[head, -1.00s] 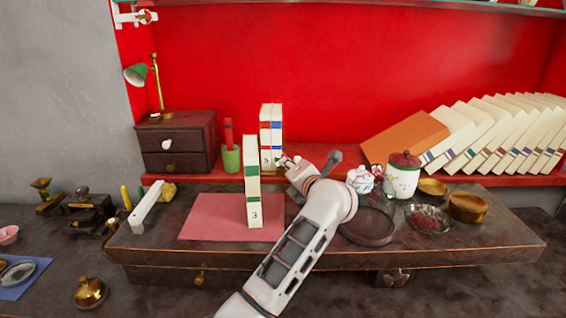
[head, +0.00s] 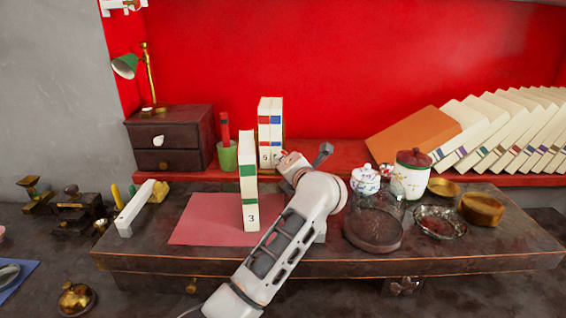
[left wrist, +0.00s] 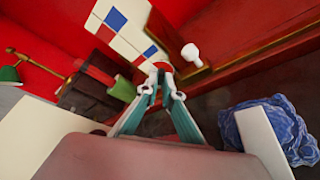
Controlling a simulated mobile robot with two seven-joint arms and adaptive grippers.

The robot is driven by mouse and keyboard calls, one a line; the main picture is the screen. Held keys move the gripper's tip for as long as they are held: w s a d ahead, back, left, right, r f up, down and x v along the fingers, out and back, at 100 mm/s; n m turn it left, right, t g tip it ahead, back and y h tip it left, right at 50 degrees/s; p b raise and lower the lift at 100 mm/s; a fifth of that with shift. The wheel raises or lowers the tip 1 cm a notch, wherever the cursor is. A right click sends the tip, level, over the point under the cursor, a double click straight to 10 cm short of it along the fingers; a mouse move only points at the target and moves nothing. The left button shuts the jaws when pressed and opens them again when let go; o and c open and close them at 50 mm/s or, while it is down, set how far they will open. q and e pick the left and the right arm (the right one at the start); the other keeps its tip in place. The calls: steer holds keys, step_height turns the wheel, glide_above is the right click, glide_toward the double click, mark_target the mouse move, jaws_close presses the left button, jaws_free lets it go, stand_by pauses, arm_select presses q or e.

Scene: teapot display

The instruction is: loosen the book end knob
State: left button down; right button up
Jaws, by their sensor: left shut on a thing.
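Two upright cream books (head: 270,118) with red and blue labels stand on the red shelf. They also show in the left wrist view (left wrist: 128,28), beside a brown edge with a white knob (left wrist: 190,52). My left gripper (head: 285,160) is at the lower right of these books, its fingers mostly hidden by my arm. In the left wrist view, my left gripper (left wrist: 162,78) is shut on a small red and white piece (left wrist: 161,66), which seems to be the book end knob. The book end itself is mostly hidden. My right gripper is out of view.
Another upright book (head: 248,190) marked 3 stands on the pink mat (head: 195,222), left of my arm. A green cup (head: 227,155) is left of the shelf books. A white lidded pot (head: 365,180) and a red-lidded jar (head: 410,178) stand close right.

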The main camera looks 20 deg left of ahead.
arm_select(q)
steer(key=shift+r+n+h, duration=0.2)
steer(key=shift+n+h, duration=0.4)
steer(key=shift+n, duration=0.4)
steer(key=shift+a+n+h+p, duration=0.1)
steer(key=shift+n+h+p, duration=0.25)
steer(key=shift+n, duration=0.15)
steer(key=shift+f, duration=0.1)
steer(key=c, duration=2.2)
jaws_free()
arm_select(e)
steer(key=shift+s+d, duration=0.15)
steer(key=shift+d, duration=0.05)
